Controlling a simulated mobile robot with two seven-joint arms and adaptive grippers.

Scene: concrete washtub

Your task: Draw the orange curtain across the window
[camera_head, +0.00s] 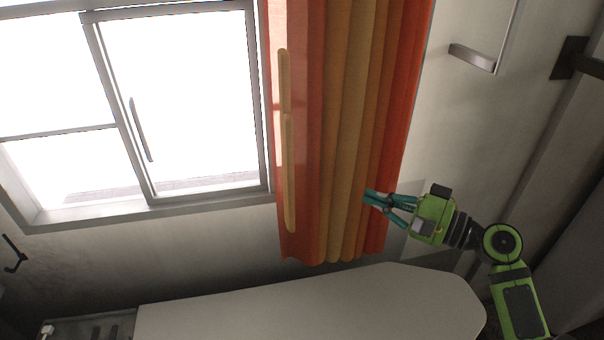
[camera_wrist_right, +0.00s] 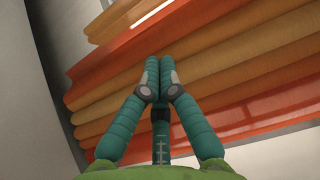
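The orange curtain (camera_head: 343,130), with orange, red and tan folds, hangs bunched at the right of the window (camera_head: 185,100). The bright glass is uncovered. A long tan strip (camera_head: 287,150) runs down the curtain's left edge. My right gripper (camera_head: 369,196) is in front of the curtain's lower right part. In the right wrist view, its teal fingertips (camera_wrist_right: 159,64) are together against the backdrop of the curtain folds (camera_wrist_right: 215,75). No cloth shows clearly between them, and I cannot tell whether they touch the curtain. My left gripper is not in view.
A pale board-like surface (camera_head: 310,305) lies below the curtain and window. A metal bracket (camera_head: 472,57) is on the wall at the upper right. A dark hook (camera_head: 14,255) is at the far left. The wall right of the curtain is mostly bare.

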